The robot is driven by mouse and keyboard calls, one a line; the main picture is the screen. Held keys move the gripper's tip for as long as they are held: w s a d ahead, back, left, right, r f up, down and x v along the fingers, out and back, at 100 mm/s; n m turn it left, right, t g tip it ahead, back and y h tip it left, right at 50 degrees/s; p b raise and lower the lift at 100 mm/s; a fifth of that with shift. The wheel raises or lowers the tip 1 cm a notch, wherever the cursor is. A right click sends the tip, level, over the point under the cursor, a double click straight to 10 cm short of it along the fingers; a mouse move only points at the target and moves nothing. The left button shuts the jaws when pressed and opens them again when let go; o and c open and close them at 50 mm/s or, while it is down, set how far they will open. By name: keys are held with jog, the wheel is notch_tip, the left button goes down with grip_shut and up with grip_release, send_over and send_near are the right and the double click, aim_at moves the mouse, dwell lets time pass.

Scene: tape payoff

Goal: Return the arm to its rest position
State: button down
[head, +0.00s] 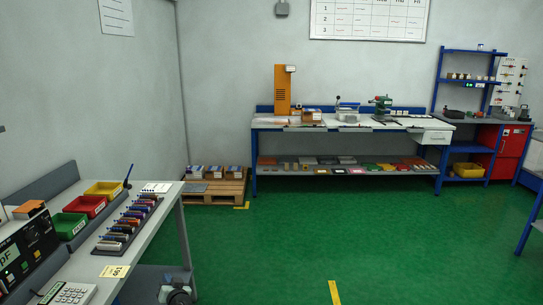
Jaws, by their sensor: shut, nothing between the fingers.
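My gripper and arm cannot be made out in the head view, the only view given. A grey and dark shape (177,293) is cut off by the bottom edge, beside the near bench's leg; I cannot tell what it is. No tape or payoff can be picked out with certainty.
The near bench (160,222) at left holds a green bin (68,226), a red bin (86,205), a yellow bin (104,188), a rack of coloured cylinders (130,224) and a calculator (68,293). A long workbench (345,124) stands at the back wall. The green floor (330,225) between is clear.

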jog(key=s+d+f+g+h, duration=0.2)
jog(key=d+f+g, duration=0.1)
jog(key=d+f, duration=0.65)
jog(key=s+d+f+g+h, duration=0.1)
jog(key=s+d+f+g, duration=0.15)
jog(key=d+f, duration=0.65)
jog(key=s+d+f+g+h, duration=0.3)
jog(key=s+d+f+g, duration=0.1)
jog(key=s+d+f, duration=0.75)
jog(key=s+d+f+g+h, duration=0.1)
jog(key=s+d+f+g, duration=0.1)
jog(key=s+d, duration=0.5)
jog(key=s+d+f+m+g+h, duration=0.1)
jog(key=s+d+f+g, duration=0.2)
jog(key=s, duration=1)
jog(key=s+d+f+g+h, duration=0.1)
jog(key=s+d+g, duration=0.4)
jog(key=s+d, duration=0.5)
jog(key=d+f, duration=0.1)
jog(key=d, duration=0.2)
jog(key=shift+s+f+m, duration=0.3)
jog(key=shift+s, duration=0.1)
